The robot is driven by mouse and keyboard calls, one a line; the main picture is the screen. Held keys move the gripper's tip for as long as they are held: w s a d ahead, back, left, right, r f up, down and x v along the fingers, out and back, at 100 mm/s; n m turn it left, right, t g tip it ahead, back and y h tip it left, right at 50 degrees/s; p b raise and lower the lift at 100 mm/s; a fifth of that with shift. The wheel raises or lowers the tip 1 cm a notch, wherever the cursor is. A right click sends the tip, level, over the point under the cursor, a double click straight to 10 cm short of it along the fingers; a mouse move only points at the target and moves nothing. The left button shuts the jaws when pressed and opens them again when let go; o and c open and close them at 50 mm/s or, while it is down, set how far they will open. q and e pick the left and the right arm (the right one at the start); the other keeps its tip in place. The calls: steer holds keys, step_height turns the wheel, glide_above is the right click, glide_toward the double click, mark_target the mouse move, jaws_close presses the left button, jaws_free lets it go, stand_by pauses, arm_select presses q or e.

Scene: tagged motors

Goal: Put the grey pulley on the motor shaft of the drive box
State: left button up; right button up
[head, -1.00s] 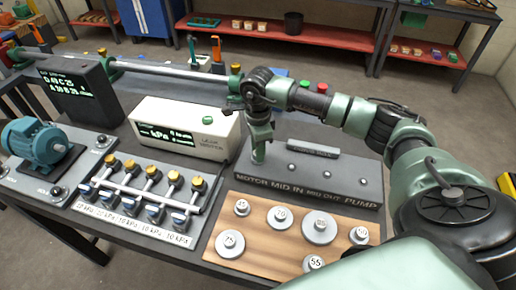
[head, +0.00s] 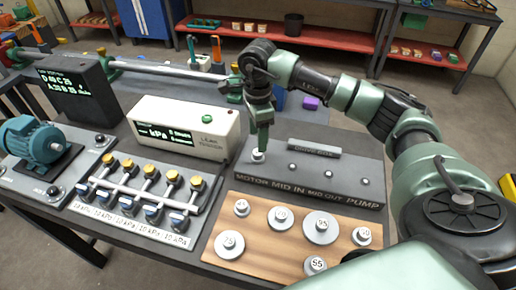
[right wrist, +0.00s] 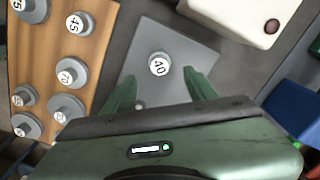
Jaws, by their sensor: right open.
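The grey pulley (head: 257,155), a small disc marked 40 in the right wrist view (right wrist: 160,64), is at the left end of the drive box (head: 290,190), above the word MOTOR. It appears to be on the motor shaft, which it hides; how far down it sits I cannot tell. My right gripper (head: 263,147) is just above the pulley in the head view. In the right wrist view its two fingers (right wrist: 161,76) are spread apart with nothing between them, and the pulley shows clear beyond the tips. My left gripper is not in view.
A wooden board (head: 262,262) with several numbered grey pulleys lies in front of the drive box. A white leak tester (head: 185,125) stands behind left. A valve manifold (head: 140,185) and a blue motor (head: 35,140) are further left. A purple block (head: 311,103) lies behind the box.

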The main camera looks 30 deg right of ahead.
step_height(320, 180, up, 6)
steer(key=shift+b, duration=0.45)
steer(key=shift+a+f, duration=0.1)
steer(key=shift+f, duration=0.05)
